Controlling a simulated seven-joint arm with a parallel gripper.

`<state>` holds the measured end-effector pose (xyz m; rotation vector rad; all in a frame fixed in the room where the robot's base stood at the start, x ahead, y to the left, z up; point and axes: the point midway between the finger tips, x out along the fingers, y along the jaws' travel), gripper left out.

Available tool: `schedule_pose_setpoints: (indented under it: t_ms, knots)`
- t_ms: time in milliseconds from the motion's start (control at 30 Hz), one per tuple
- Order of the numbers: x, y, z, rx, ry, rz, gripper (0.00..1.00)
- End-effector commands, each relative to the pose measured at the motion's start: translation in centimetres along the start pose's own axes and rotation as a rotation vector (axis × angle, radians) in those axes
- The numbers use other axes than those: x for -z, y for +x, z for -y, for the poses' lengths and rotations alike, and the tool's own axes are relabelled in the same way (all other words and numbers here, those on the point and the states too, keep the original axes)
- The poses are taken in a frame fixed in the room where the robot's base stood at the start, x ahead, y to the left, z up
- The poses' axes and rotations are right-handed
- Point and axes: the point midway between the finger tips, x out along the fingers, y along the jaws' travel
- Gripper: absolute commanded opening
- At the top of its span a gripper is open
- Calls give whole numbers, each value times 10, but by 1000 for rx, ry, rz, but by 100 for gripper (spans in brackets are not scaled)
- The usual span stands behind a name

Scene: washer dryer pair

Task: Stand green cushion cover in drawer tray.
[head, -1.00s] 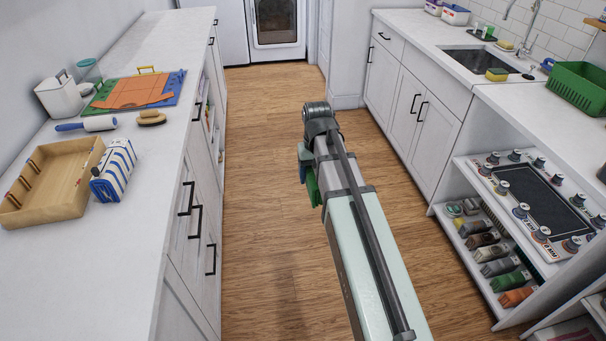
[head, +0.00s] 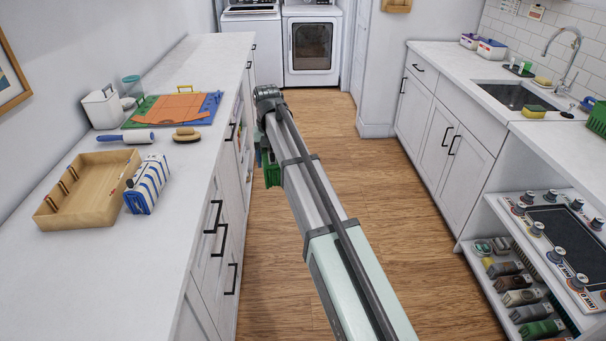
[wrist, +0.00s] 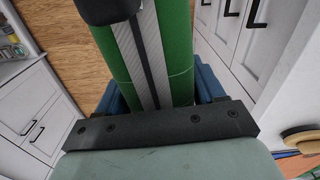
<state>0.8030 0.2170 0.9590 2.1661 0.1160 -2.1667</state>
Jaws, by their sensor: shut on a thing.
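The green cushion cover (wrist: 178,50) is held in my gripper (wrist: 155,95), which is shut on it in the wrist view. In the head view a bit of the green cover (head: 271,174) shows below the end of my arm, over the floor between the two counters. My gripper (head: 264,158) is mostly hidden there by my arm. The wooden drawer tray (head: 84,215) lies on the left counter, well to the left of my gripper. It has small dividers along its left side. A blue-and-white striped package (head: 148,184) stands against or beside its right side.
On the left counter (head: 130,285) are a lint roller (head: 125,137), a brush (head: 186,135), a coloured mat (head: 170,110) and a white container (head: 102,108). The counter front is clear. Drawer handles (head: 213,216) stick out along its side. A shelf with bottles (head: 530,296) stands right.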

Motion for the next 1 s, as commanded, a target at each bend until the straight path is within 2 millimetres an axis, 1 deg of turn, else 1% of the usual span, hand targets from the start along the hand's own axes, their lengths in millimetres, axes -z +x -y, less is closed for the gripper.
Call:
schedule_pose_setpoints:
  t_ms: [33, 100, 167, 200, 267, 300, 367, 500, 567, 600, 767, 800, 867, 900, 1000]
  knots:
    - [15, -8, 21, 0, -12, -1, 25]
    - [26, -16, 46, 0, -21, -2, 25]
    - [34, -24, 67, 0, -30, -2, 25]
    - [39, -28, 82, 0, -36, -2, 25]
    - [46, -36, 103, 0, -44, -1, 25]
    - [50, -40, 118, 0, -51, -1, 25]
    - [57, -47, 140, 0, -58, -1, 25]
    - [68, -65, 192, 0, -77, -2, 25]
    - [72, -72, 214, 1, -86, -2, 25]
    - [74, -77, 229, 1, -90, -2, 25]
    - [76, -94, 290, 0, -105, -1, 25]
    - [76, -98, 306, 0, -109, -1, 25]
    - [73, -102, 329, 0, -108, -1, 25]
    - [69, -104, 345, 0, -108, -1, 25]
    - [57, -104, 383, 0, -97, 0, 25]
